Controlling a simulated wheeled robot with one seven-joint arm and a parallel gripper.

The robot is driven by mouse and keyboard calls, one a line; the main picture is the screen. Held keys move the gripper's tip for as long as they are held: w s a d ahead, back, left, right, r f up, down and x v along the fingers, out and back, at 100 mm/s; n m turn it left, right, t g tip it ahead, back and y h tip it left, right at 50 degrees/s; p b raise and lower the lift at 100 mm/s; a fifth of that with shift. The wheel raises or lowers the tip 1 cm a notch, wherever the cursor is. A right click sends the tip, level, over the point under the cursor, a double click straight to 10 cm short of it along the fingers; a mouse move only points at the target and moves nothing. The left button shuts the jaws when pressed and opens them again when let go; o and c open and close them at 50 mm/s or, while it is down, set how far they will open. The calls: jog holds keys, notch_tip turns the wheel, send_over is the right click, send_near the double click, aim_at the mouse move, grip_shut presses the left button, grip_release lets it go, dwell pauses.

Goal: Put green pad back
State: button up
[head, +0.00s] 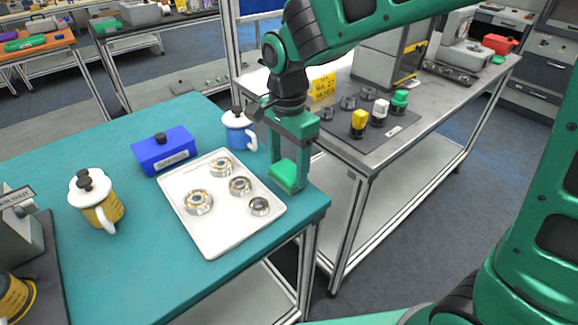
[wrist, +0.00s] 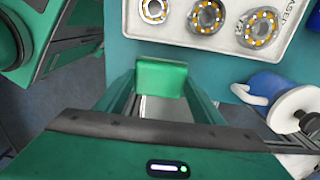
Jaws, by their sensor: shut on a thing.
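The green pad (head: 285,176) is a small bright-green block held between the fingertips of my gripper (head: 286,168), over the right corner of the teal table. In the wrist view the green pad (wrist: 161,78) sits between both fingers, and my gripper is shut on it. The pad is close to the right rim of the white tray; I cannot tell whether it touches the table top.
The white tray (head: 236,232) holds several metal bearings. A blue mug (head: 238,130) stands close behind my gripper, with a blue box (head: 163,153) and a yellow mug (head: 97,200) to the left. The grey bench (head: 440,97) at right carries a dark mat (head: 367,145) with coloured-top pieces.

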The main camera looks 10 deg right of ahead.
aim_at(288, 169)
jog(key=shift+f, duration=0.45)
jog(key=o, duration=1.1)
jog(key=shift+f, duration=0.1)
jog(key=shift+o, duration=0.2)
notch_tip(288, 169, up, 12)
